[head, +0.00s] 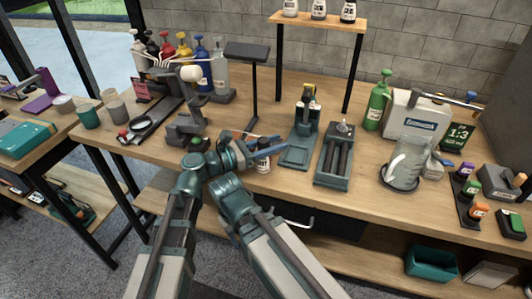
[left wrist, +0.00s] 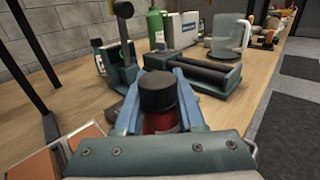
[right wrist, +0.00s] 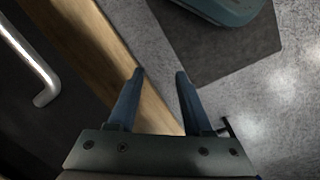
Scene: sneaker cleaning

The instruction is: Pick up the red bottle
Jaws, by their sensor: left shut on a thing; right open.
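The red bottle (left wrist: 160,122) has a black cap and stands between the fingers of my left gripper (left wrist: 152,112) in the left wrist view. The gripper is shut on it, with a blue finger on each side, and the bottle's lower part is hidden. In the head view the bottle (head: 264,162) shows at the front of the workbench, at the fingers of my left gripper (head: 262,150). I cannot tell whether it touches the bench top. My right gripper (right wrist: 158,75) is open and empty beside the bench edge, above the floor.
The wooden workbench (head: 345,205) carries a green-based stand (head: 298,155) and a roller tray (head: 333,165) right of the bottle. A glass jug (head: 405,165) and a green bottle (head: 377,105) stand farther right. A drawer handle (right wrist: 35,70) is near my right gripper.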

